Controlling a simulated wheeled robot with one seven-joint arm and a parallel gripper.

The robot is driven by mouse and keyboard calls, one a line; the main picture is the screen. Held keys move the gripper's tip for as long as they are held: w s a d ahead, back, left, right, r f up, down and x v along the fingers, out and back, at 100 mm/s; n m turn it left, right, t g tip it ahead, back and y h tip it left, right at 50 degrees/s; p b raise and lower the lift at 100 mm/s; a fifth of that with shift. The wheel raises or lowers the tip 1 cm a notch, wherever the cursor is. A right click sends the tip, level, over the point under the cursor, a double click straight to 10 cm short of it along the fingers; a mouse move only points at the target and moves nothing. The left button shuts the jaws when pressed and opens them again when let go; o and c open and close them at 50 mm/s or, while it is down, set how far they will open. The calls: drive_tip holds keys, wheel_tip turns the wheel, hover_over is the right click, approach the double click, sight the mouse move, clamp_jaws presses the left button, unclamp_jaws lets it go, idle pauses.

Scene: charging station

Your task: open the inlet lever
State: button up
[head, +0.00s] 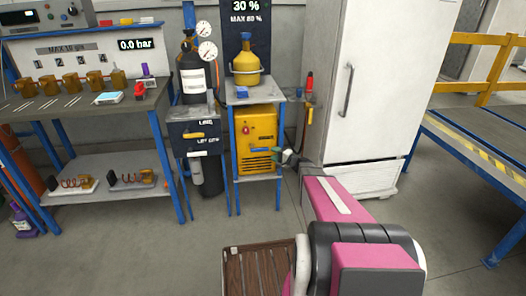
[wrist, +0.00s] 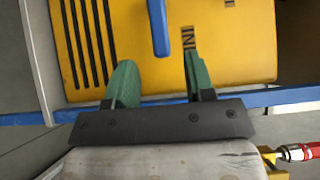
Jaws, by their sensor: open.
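The inlet lever is a blue bar (head: 260,149) on the front of a yellow machine (head: 262,119) under the small stand. In the wrist view the lever (wrist: 159,28) comes in from the top edge, beside a black label of which "IN" is legible. My gripper (head: 288,156) is just right of the machine's lower front. In the wrist view my gripper (wrist: 156,64) has its two green fingers open, with nothing held between them. The lever's lower end lies between the fingertip lines, with clear space to each finger; its depth from them is unclear.
A white fridge (head: 382,80) stands close on the right of my arm. Blue stand legs (head: 232,180) frame the machine. A yellow flask (head: 246,62) stands above it. A red-handled tool (head: 309,86) hangs on the right.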

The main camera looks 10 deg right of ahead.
sight(265, 150)
drive_tip(key=x, duration=0.7)
drive_tip(key=shift+w+a, duration=0.25)
drive_tip(key=shift+a, duration=0.05)
clamp_jaws()
